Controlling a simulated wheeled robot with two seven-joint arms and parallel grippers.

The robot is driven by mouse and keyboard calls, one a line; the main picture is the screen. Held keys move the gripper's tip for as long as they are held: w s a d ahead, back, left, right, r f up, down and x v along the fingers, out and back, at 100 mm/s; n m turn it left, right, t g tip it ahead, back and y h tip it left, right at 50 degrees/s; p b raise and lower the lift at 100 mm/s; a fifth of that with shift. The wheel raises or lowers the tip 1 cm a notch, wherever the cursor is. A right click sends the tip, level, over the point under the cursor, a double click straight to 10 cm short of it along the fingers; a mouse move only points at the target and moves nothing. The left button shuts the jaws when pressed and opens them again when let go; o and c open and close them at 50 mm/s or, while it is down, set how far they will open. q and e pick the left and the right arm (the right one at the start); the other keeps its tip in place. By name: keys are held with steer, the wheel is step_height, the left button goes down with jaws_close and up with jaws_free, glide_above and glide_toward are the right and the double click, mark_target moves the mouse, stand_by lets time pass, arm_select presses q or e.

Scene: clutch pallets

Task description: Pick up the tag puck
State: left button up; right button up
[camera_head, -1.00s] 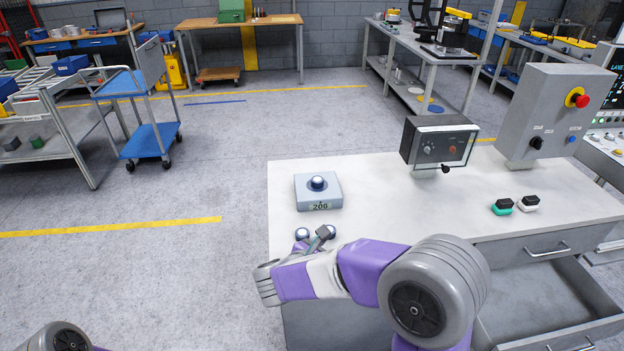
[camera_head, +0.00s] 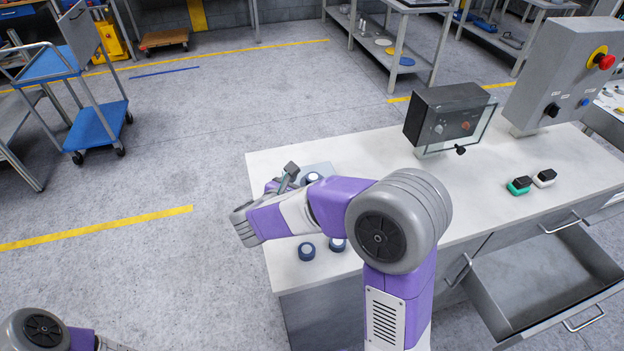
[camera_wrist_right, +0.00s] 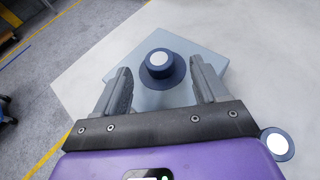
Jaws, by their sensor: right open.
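A dark blue tag puck with a pale round top sits on a grey block (camera_head: 322,168). In the right wrist view the puck (camera_wrist_right: 160,63) stands upright between and slightly beyond the fingertips, with a wider dark blue flange at its foot. My right gripper (camera_wrist_right: 159,78) is open and empty, one finger on each side of the puck, with gaps showing. In the head view my right arm hides much of the block and the gripper (camera_head: 283,179). Two similar pucks (camera_head: 306,251) (camera_head: 337,244) stand on the bench in front of the block. My left gripper is out of view.
An open drawer (camera_head: 540,275) juts from the front.

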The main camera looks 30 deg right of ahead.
mark_target(312, 178)
steer(key=b+x, duration=0.1)
steer(key=x, duration=0.2)
steer(key=shift+w+d+f, duration=0.2)
steer(key=shift+d+f, duration=0.05)
steer(key=c, duration=1.2)
